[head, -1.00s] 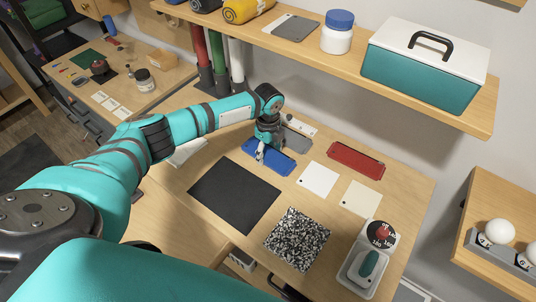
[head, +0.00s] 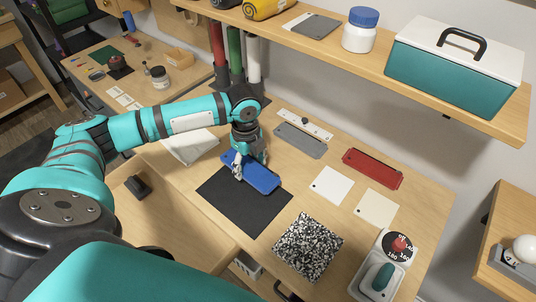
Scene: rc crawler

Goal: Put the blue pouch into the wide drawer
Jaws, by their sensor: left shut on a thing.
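The blue pouch (head: 259,175) is flat and long, with its near left end at the fingers of my left gripper (head: 238,172). The gripper points down and is shut on the pouch. The pouch overlaps the far edge of the black mat in the head view; whether it is clear of the surface is hard to tell. A wide, pale wooden drawer interior (head: 168,218) shows below the bench's front left edge, apparently open, with a small black object (head: 138,187) in it. My arm hides part of the drawer. My right gripper is not in view.
A black mat (head: 240,205), speckled sheet (head: 308,246), white card (head: 331,186), cream card (head: 377,208), grey pouch (head: 300,141) and red pouch (head: 372,168) lie on the bench. A shelf (head: 380,62) overhangs the back. A device with a red knob (head: 399,244) stands at right.

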